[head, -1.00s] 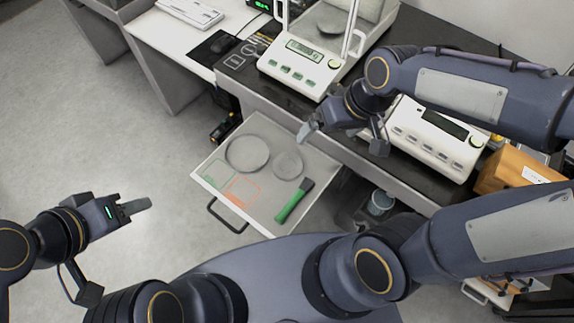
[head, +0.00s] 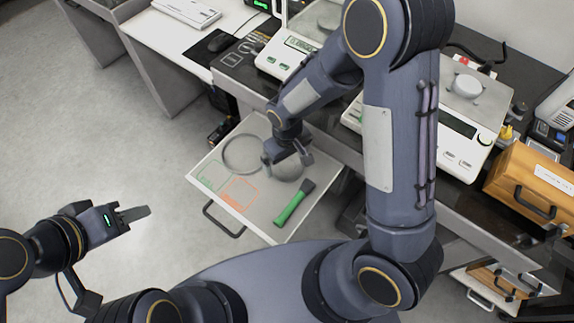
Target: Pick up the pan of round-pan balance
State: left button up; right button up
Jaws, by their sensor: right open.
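An open drawer (head: 262,218) holds two thin round grey pans. The larger pan (head: 241,154) lies at the left; the smaller pan (head: 288,173) lies to its right. My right gripper (head: 288,161) points down over the smaller pan, fingers apart and empty, hiding part of it; I cannot tell whether it touches. Which pan belongs to which balance does not show. My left gripper (head: 135,213) is over the floor at left, away from the drawer; its opening cannot be told.
A green-handled tool (head: 291,207) lies in the drawer beside the smaller pan. Another balance (head: 290,55) with a glass shield stands on the dark counter, partly behind my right arm. A wooden box (head: 535,185) sits at the right. The floor at left is clear.

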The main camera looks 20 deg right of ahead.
aim_at(287, 167)
notch_tip(287, 167, down, 2)
jog(key=shift+f, duration=0.2)
jog(key=c, duration=1.1)
jog(key=shift+o, duration=0.2)
jog(key=shift+r, duration=0.1)
